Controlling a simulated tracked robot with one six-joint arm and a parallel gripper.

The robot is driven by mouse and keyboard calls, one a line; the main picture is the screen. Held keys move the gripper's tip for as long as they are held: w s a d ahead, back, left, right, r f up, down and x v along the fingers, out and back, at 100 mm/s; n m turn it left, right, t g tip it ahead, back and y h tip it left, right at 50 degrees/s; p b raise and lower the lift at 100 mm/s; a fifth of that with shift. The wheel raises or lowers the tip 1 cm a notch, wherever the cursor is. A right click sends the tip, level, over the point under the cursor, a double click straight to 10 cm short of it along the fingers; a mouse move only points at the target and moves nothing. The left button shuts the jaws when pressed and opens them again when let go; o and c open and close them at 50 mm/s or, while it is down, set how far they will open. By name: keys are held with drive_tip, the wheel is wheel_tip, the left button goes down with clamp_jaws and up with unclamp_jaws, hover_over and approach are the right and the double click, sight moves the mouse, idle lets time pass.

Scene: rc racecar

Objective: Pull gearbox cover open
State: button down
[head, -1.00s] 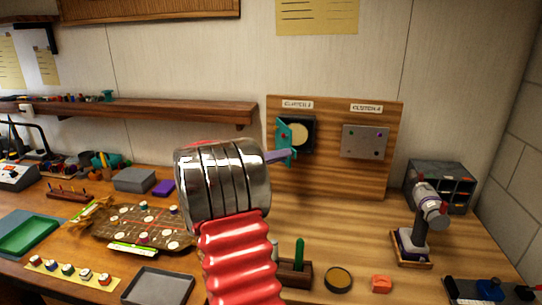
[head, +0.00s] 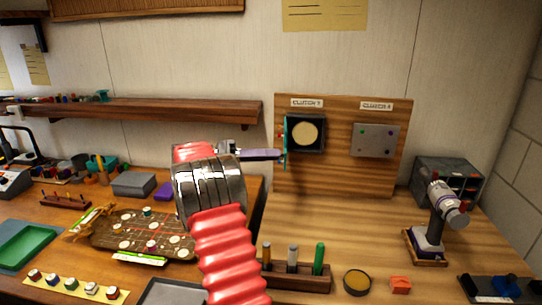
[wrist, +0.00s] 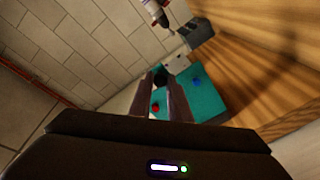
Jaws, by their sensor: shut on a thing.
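The teal cover (head: 285,141) stands swung out at the left side of a black square housing (head: 322,133), seen almost edge-on in the head view. A round pale disc (head: 305,134) shows inside the housing. My gripper (head: 278,155) reaches the cover from the left, with its purple-grey fingers beside it. In the wrist view the teal cover (wrist: 208,95) carries a red and a blue dot. There my gripper (wrist: 160,80) is shut on a dark round knob (wrist: 161,76) at the cover's edge. The exact contact is partly hidden by the fingers.
The wooden board (head: 345,175) also holds a closed grey plate (head: 376,140) at right. Below stand a pen rack (head: 295,275), a round tin (head: 357,282) and a microscope-like device (head: 437,215). A shelf (head: 150,110) runs along the wall at left.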

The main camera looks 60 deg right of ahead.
drive_tip(key=shift+w+f, duration=0.15)
drive_tip(key=shift+w, duration=0.15)
drive_tip(key=c, duration=1.7)
unclamp_jaws()
drive_tip(key=shift+a, duration=0.1)
drive_tip(key=shift+o, duration=0.2)
wheel_tip(320, 180, up, 10)
drive_tip(key=shift+c, duration=0.4)
